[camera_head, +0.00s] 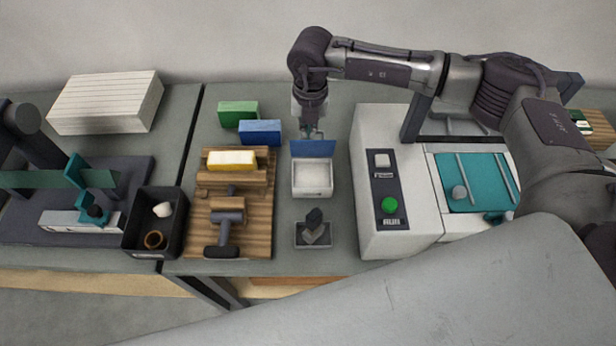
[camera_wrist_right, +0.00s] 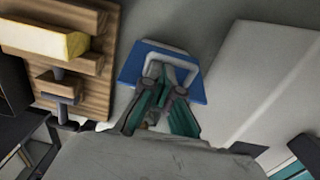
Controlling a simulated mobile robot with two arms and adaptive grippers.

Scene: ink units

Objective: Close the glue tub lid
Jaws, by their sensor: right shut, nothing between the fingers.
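The glue tub (camera_head: 312,191) is a small white open box on the grey table, in the middle of the head view. Its blue lid (camera_head: 312,154) stands raised along the tub's far edge, so the tub is open. My right gripper (camera_head: 313,135) is shut and empty at the lid's upper edge, on its far side; I cannot tell whether it touches. In the right wrist view the gripper (camera_wrist_right: 166,78) lies over the blue lid (camera_wrist_right: 193,88), with a pale loop-shaped part (camera_wrist_right: 153,57) beside the fingertips. My left gripper is not in view.
A white machine with a green button (camera_head: 389,204) stands right of the tub. A green block (camera_head: 238,113) and a blue block (camera_head: 260,132) lie to its left. A wooden rack (camera_head: 262,240), a black bin (camera_head: 133,243) and a small grey tray (camera_head: 300,242) are near.

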